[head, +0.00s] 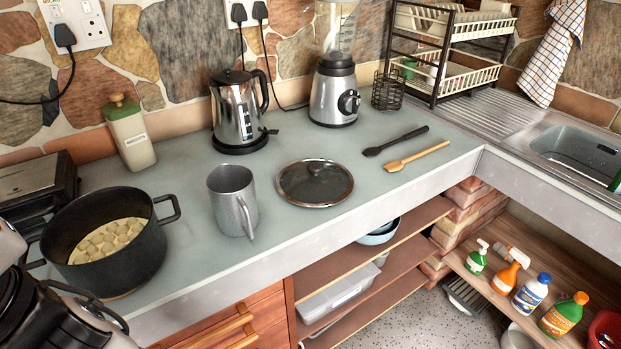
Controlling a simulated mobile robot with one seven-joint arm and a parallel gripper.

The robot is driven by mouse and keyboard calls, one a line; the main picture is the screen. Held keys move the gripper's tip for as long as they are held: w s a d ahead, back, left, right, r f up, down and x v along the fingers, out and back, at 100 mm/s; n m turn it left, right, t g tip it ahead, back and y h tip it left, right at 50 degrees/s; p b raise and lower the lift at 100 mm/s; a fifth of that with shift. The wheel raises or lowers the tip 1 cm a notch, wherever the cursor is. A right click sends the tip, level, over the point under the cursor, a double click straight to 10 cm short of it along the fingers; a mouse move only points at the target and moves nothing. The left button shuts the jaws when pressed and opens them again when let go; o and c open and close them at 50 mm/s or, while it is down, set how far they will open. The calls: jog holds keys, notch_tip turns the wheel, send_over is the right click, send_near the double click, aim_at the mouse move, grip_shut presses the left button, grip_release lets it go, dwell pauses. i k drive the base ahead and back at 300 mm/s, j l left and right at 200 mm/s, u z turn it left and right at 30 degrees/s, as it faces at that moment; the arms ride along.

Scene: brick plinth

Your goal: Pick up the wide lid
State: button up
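The wide lid (315,183) lies flat on the grey-green worktop, right of the grey metal mug. It is round, with a dark glassy top, a metal rim and a small dark knob in the middle. Nothing covers it. Parts of my arm show at the lower left corner, in front of the black pot. I see no gripper fingers there, and nothing of mine is near the lid.
The grey mug (233,200) stands close left of the lid. A black pot (118,258) holds pale round pieces. A kettle (239,112) and blender (334,91) stand behind. Two utensils (417,156) lie right. The worktop (300,238) is clear in front.

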aim_at(312, 184)
jog(key=i+l+u, duration=0.2)
jog(key=l, duration=0.25)
jog(key=l+u, duration=0.25)
jog(key=l, duration=0.2)
jog(key=i+l+u, duration=0.2)
jog(key=l, duration=0.25)
jog(key=i+l+u, duration=0.2)
jog(key=l, duration=0.2)
jog(key=l+u, duration=0.2)
jog(key=l, duration=0.25)
jog(key=i, duration=0.2)
